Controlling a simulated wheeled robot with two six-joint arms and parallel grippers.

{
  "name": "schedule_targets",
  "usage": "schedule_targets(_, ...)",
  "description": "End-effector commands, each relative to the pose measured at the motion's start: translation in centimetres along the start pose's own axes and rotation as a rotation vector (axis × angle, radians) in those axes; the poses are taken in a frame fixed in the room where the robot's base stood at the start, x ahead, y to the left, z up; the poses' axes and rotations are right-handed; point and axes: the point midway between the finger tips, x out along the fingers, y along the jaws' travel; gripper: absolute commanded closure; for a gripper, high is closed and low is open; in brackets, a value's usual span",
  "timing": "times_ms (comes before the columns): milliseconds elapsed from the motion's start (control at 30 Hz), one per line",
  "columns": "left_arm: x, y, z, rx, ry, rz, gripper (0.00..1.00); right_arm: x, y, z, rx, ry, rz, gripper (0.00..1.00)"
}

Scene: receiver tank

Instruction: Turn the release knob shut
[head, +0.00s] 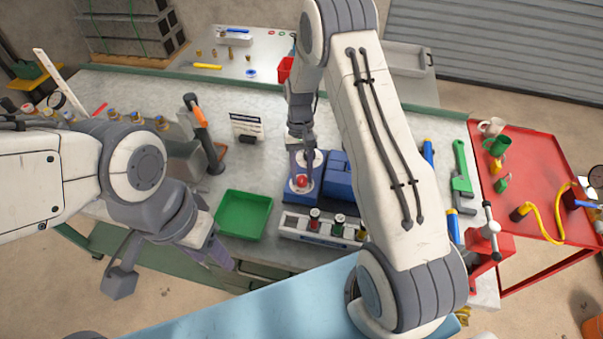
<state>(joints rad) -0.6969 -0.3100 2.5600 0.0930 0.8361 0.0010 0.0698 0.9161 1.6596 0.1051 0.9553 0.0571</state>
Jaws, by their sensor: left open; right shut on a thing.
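A blue unit (339,178) stands mid-bench, with pale round faces at its left part. A red knob (302,181), which I take for the release knob, shows there under my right gripper. My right arm comes down over the bench from the top. My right gripper (301,174) points down at the knob and is shut on it; the fingers partly hide the contact. I cannot read how far the knob is turned. My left gripper (222,259) is open and empty, low at the bench's front edge, left of the unit and apart from it.
A green tray (243,214) lies left of the unit. A grey block with several coloured fittings (323,229) stands in front. A red vise (487,243) is at the right bench edge, beside a red cart (540,185). An orange-handled tool (199,117) stands left.

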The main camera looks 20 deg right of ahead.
Motion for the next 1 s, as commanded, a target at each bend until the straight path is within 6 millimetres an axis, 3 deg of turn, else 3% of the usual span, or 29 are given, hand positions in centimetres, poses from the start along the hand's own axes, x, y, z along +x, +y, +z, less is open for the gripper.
schedule_targets(400,-0.04,0.00,0.00,0.000,0.000,0.000,0.50,-0.17,0.10,-0.07,0.166,0.012,-0.071,1.00)
schedule_targets(933,-0.05,0.00,0.00,0.000,0.000,0.000,0.50,-0.17,0.12,-0.06,0.187,0.012,-0.079,1.00)
schedule_targets(967,-0.05,0.00,0.00,0.000,0.000,0.000,0.50,-0.17,0.12,-0.06,0.187,0.012,-0.079,0.57)
schedule_targets(1000,-0.05,0.00,0.00,0.000,0.000,0.000,0.50,-0.17,0.12,-0.06,0.187,0.012,-0.079,0.42)
